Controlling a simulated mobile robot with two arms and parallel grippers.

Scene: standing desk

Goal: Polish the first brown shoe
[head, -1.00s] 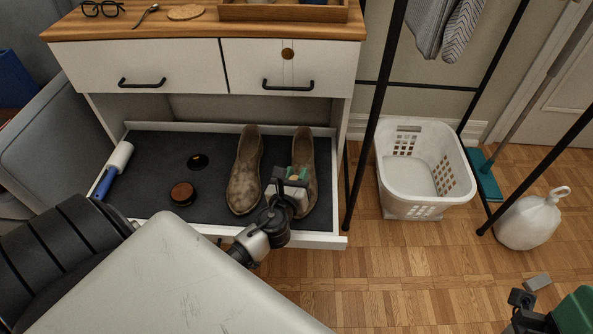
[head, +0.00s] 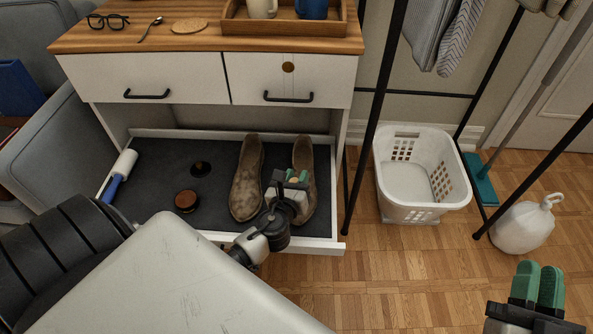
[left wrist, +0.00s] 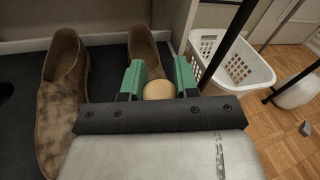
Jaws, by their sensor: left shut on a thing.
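Two brown shoes with dull, pale patches stand in the open, dark-lined drawer (head: 225,220). The left one (head: 247,180) is fully visible in the head view. The right one (head: 304,155) is partly hidden by my left gripper (head: 290,179), which is over its toe half. In the left wrist view, the green fingers are shut on a rounded tan thing (left wrist: 159,90), perhaps a wooden handle. I cannot tell whether it touches the shoe. A round brown polish tin (head: 187,201) and a dark disc, perhaps its lid (head: 200,169), lie left of the shoes. My right gripper (head: 538,268) is shut and empty, at lower right.
A black rack post (head: 368,120) stands just right of the drawer, beside a white laundry basket (head: 412,212).

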